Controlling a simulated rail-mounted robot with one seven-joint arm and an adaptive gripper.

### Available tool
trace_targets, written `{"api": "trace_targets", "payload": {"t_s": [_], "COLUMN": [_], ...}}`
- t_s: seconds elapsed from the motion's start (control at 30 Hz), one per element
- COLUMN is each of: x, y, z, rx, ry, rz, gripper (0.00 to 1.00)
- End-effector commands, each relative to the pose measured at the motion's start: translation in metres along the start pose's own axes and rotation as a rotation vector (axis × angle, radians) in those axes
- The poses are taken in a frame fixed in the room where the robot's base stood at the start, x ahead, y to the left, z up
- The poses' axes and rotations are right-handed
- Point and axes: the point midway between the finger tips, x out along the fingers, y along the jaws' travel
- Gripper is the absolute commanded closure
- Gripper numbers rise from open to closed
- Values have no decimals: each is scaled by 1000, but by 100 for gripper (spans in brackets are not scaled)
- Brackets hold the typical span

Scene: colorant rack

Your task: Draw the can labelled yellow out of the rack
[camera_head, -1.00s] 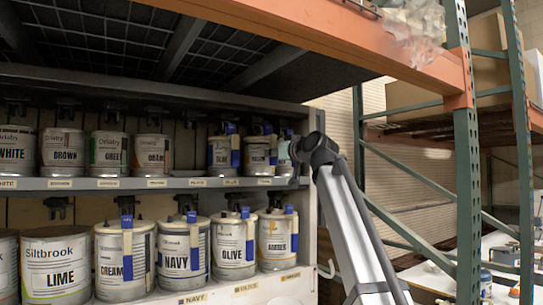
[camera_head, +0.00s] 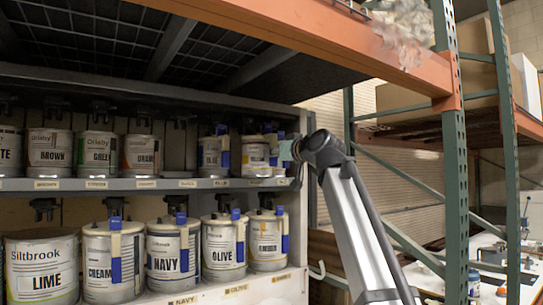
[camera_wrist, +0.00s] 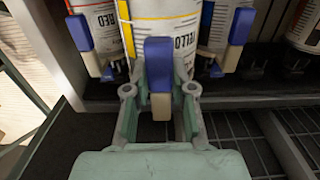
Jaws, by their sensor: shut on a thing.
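The yellow can (camera_wrist: 172,22) is at the top of the wrist view, with a white label reading "YELLO" and a yellow band; the rest of the word is cut off. A blue-topped tab with a tan lower part (camera_wrist: 159,62) stands at its front. My gripper (camera_wrist: 160,90) is shut on this tab, one finger on each side. In the head view, my gripper (camera_head: 287,152) is at the right end of the upper shelf, mostly hidden behind my arm.
In the wrist view, the red can (camera_wrist: 98,22) stands close on the left and another can (camera_wrist: 222,22) close on the right, both with blue tabs. The grey shelf (camera_head: 150,184) holds several cans above a lower row. A green upright post (camera_head: 455,190) stands right of my arm.

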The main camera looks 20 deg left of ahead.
Motion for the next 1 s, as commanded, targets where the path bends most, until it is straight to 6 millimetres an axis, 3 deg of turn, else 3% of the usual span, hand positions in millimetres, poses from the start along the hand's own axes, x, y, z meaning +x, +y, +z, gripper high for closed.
{"api": "trace_targets", "payload": {"t_s": [1.0], "x": [-54], "y": [0], "z": [-2], "rx": [0], "ry": [5], "rz": [1], "gripper": [100]}}
